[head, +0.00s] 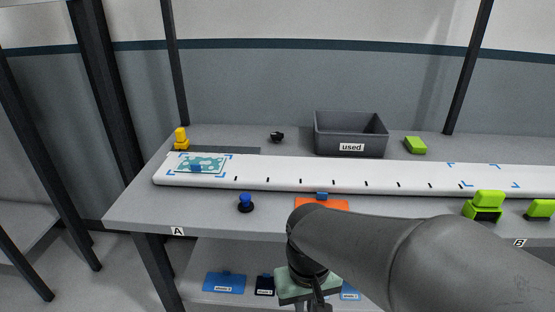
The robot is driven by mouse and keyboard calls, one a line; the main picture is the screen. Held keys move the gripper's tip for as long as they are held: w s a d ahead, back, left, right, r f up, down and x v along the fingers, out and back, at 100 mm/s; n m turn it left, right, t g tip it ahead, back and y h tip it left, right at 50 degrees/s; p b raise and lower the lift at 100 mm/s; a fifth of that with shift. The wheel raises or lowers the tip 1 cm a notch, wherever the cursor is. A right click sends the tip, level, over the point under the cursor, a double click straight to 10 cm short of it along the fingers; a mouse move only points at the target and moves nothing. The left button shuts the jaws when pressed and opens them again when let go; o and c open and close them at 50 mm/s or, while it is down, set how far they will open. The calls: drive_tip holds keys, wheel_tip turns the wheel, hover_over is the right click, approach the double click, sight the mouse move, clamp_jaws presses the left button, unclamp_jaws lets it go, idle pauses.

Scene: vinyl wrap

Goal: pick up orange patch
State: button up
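The orange patch (333,205) lies flat on the table in front of the long white panel. A small blue grip piece (321,196) shows at its back edge. My arm hides the patch's front part. My gripper (316,296) points down at the bottom of the picture, lower in the picture than the patch and in front of the table's front edge. A pale green piece (293,288) shows around it; I cannot tell whether it is held. The fingertips are not clear.
A grey bin labelled "used" (350,147) stands behind the white panel (270,175). A blue knob (246,203) stands left of the patch. Green blocks (488,205) stand at the right. A teal patch (205,164) lies on the panel's left end. A lower shelf holds labelled blue items (225,283).

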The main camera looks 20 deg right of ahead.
drive_tip(key=w+d+r+m+p, duration=0.1)
drive_tip(key=w+r+p, duration=0.15)
drive_tip(key=r, duration=0.35)
drive_tip(key=w+r+m+p, duration=0.1)
drive_tip(key=r+m+p, duration=0.1)
drive_tip(key=r+p, duration=0.25)
wheel_tip(320, 180, up, 11)
drive_tip(key=m, duration=1.9)
hover_over(322, 193)
drive_tip(key=f, duration=1.1)
drive_tip(key=shift+w+a, duration=0.15)
drive_tip(key=shift+a, duration=0.05)
drive_tip(key=shift+d+f+p, duration=0.15)
drive_tip(key=shift+f+p, duration=0.05)
drive_tip(key=shift+f, duration=1.1)
drive_tip(key=shift+d+f+p, duration=0.1)
drive_tip(key=shift+f+p, duration=0.1)
drive_tip(key=shift+f, duration=1.1)
clamp_jaws()
drive_tip(key=shift+r, duration=0.1)
